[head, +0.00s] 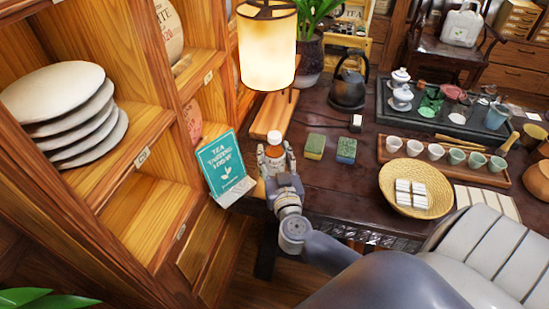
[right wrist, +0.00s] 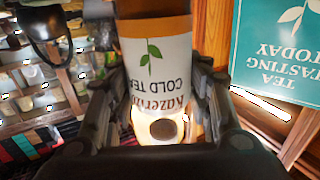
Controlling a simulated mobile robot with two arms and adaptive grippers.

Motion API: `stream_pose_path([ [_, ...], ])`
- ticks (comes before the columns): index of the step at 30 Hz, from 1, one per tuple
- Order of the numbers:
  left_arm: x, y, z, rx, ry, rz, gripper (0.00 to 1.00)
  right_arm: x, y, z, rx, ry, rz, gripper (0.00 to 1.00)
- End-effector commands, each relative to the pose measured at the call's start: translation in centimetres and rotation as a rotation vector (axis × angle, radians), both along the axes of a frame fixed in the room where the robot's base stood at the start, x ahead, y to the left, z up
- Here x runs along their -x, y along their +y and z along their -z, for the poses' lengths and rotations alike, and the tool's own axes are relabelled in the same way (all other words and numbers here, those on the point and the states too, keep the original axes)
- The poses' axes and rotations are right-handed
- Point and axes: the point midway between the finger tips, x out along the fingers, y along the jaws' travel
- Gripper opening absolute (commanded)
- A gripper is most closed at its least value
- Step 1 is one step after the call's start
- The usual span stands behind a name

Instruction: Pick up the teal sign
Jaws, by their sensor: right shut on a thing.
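The teal sign (head: 222,163) with white lettering and a leaf stands upright in a pale base (head: 236,193) at the table's left end, beside the shelf. My right gripper (head: 276,160) is just right of the sign and apart from it. It is shut on a tea bottle (head: 273,152) with a white cap and amber body. In the right wrist view the bottle (right wrist: 155,65), labelled "COLD TEA", is between the two fingers, and the sign (right wrist: 275,50) is outside them at upper right. My left gripper is not in view.
A lit lamp (head: 267,50) stands behind the bottle. Two green-topped sponges (head: 315,146) lie to the right, then a woven basket (head: 395,202) and a tray of cups (head: 420,165). The wooden shelf (head: 150,210) closes in the left side.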

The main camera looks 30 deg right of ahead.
Motion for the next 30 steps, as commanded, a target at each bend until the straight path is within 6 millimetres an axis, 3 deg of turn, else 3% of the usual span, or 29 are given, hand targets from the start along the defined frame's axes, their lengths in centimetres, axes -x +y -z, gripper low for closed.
stream_pose_path([
  [9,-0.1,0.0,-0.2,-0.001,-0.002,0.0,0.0,0.0,0.0,0.0,0.003,-0.003,0.0,0.03],
  [10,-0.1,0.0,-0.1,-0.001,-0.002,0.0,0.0,0.0,0.0,0.2,0.002,-0.001,-0.001,0.48],
  [12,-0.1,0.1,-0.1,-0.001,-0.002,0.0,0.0,0.0,0.0,0.2,0.001,-0.002,-0.001,0.64],
  [25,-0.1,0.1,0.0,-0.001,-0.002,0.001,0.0,0.0,0.0,-0.1,0.0,-0.002,-0.001,0.66],
  [30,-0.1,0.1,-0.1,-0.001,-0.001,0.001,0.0,2.1,1.0,0.0,-0.001,0.003,-0.003,0.66],
])
